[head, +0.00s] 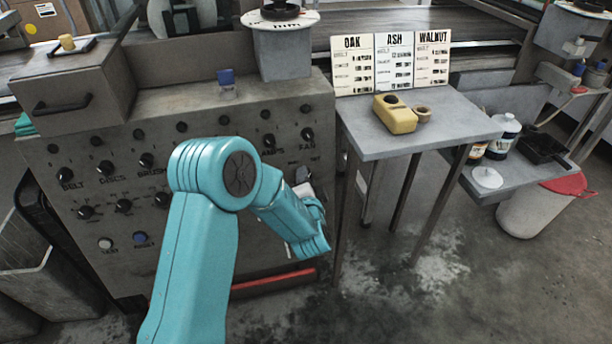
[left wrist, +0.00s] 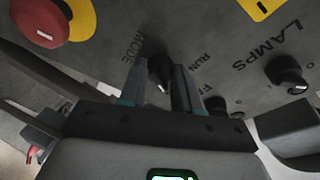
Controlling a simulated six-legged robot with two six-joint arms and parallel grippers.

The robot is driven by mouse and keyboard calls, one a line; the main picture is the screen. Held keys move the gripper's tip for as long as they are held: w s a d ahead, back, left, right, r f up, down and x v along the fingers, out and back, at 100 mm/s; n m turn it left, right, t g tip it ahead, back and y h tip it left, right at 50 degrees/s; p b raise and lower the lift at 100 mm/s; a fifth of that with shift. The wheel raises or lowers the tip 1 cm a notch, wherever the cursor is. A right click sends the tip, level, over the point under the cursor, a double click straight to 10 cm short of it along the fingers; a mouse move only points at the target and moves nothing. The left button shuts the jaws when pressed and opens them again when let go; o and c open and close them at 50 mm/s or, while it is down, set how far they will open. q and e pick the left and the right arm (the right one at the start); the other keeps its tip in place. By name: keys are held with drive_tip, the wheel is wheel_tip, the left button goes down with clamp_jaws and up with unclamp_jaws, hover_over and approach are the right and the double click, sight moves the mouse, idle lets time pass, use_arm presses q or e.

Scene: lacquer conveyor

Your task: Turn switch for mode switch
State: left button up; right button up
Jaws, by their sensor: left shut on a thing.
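The mode switch (left wrist: 159,72) is a small black knob on the grey control panel (head: 200,108). The words MODE and RUN are printed beside it in the left wrist view. My left gripper (left wrist: 160,84) has one finger on each side of the knob and is shut on it. The fingers cover part of the knob, so its exact pointer angle is hard to tell. In the head view my teal left arm reaches to the panel's lower right and hides the switch. My right gripper is in neither view.
A red button on yellow (left wrist: 40,18) and the LAMPS knob (left wrist: 287,72) are close to the gripper. Several other knobs cover the panel. A grey side table (head: 440,128) with a yellow block (head: 395,115) stands to the right. Open floor lies in front of it.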

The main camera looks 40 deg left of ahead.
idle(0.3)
use_arm(q)
drive_tip(key=o, duration=1.1)
drive_tip(key=shift+c, duration=0.2)
drive_tip(key=shift+s, duration=0.1)
drive_tip(key=p+v, duration=0.3)
drive_tip(key=v, duration=1.3)
drive_tip(key=shift+r, duration=0.1)
